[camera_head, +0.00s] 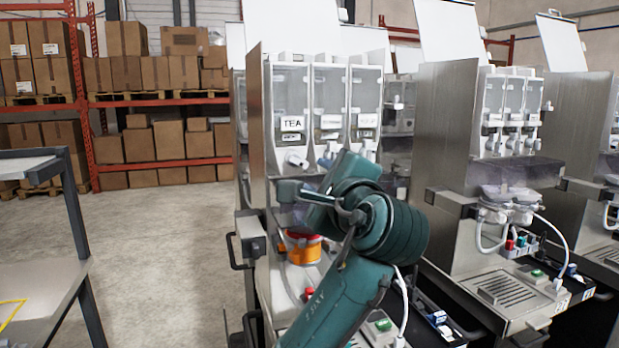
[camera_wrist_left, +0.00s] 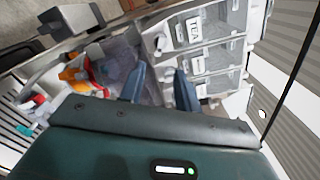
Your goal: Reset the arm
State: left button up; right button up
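My left arm (camera_head: 350,250) is teal and reaches up in front of the nearest dispenser (camera_head: 257,130), its wrist bent at the height of the dispenser's lower front. My left gripper (camera_wrist_left: 160,88) shows in the left wrist view with its two blue-grey fingers apart and nothing seen between them. The fingers point toward the dispenser front, beside the clear bins with the TEA label (camera_wrist_left: 194,28). My right gripper is in neither view.
An orange container with a red top (camera_head: 302,246) stands in the nearest dispenser, just below my wrist; it also shows in the left wrist view (camera_wrist_left: 78,76). More dispensers (camera_head: 450,150) stand to the right. A metal cart (camera_head: 40,290) is at the left, with open floor (camera_head: 165,250) between.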

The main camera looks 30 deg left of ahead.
pick_arm(q)
jog(key=shift+v, duration=1.1)
notch_tip(320, 180, down, 27)
jog(key=s+n+g+h, duration=0.2)
jog(key=s+n+h, duration=0.1)
jog(key=h, duration=0.5)
jog(key=s+d+f+n+g+h, duration=0.25)
jog(key=s+f+n, duration=0.25)
jog(key=s+f, duration=0.5)
jog(key=s+d+f+n+g+h, duration=0.2)
jog(key=s+f+n+g+h, duration=0.2)
jog(key=s+f, duration=0.65)
jog(key=w+d+f+t+h, duration=0.2)
jog(key=w+d+f+t, duration=0.2)
jog(key=d+f+t, duration=0.1)
jog(key=shift+d+f+m+t, duration=0.15)
jog(key=shift+f+m+t, duration=0.15)
jog(key=shift+f+t, duration=0.5)
